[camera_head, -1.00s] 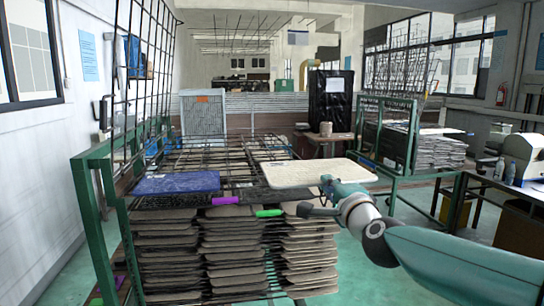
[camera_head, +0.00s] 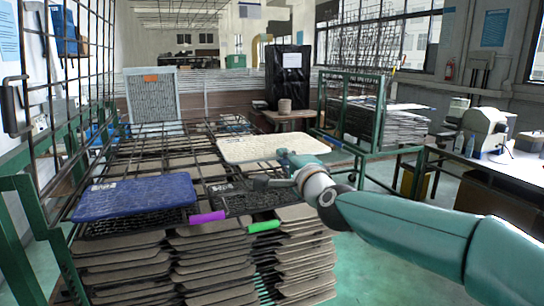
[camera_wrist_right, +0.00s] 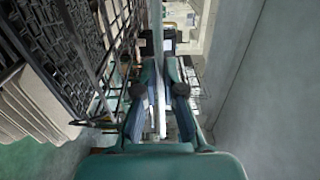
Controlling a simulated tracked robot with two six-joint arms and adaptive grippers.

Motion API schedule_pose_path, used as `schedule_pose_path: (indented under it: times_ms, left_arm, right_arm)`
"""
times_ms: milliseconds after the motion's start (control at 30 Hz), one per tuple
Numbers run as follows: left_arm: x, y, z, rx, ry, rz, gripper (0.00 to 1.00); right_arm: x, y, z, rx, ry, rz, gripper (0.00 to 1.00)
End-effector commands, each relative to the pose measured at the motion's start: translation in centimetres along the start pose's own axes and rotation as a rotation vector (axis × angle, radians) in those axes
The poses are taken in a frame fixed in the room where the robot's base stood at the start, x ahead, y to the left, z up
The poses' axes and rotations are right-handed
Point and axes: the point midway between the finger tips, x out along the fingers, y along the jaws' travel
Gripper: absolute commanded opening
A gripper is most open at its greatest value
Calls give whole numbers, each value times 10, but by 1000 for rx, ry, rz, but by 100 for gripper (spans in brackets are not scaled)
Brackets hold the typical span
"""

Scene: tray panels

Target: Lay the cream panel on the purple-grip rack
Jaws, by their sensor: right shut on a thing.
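The cream panel (camera_head: 262,149) is held roughly level above the racks in the head view. My right gripper (camera_head: 290,170) is shut on its near right edge. In the wrist view the panel (camera_wrist_right: 160,105) shows edge-on as a pale strip between my right fingers (camera_wrist_right: 161,90). A purple grip (camera_head: 207,217) sits at the front of the stack, right of the blue panel. A dark mesh rack (camera_head: 243,200) lies behind and right of it; I cannot tell whether the purple grip belongs to this rack. My left gripper is not in view.
A blue panel (camera_head: 135,196) lies on a mesh rack at the left. A green grip (camera_head: 264,226) is right of the purple one. Stacked brown trays (camera_head: 215,265) fill the space below. A green frame with wire mesh (camera_head: 30,190) stands on the left.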

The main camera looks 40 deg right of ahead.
Motion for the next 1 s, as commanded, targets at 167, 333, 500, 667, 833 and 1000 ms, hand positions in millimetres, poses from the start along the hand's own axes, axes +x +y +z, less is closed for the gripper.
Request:
schedule_pose_path:
  times_ms: [167,333,500,667,833,1000]
  left_arm:
    - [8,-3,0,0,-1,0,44]
    - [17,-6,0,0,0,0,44]
    - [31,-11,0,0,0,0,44]
    - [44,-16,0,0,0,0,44]
    - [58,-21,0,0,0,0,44]
    - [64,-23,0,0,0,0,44]
  right_arm:
    - [6,12,15,1,-24,1,0]
    - [8,28,20,0,-33,1,0]
    - [9,46,23,0,-37,1,0]
    - [9,62,23,1,-38,0,0]
    - [9,75,24,2,-38,0,0]
    - [8,81,24,1,-38,-1,0]
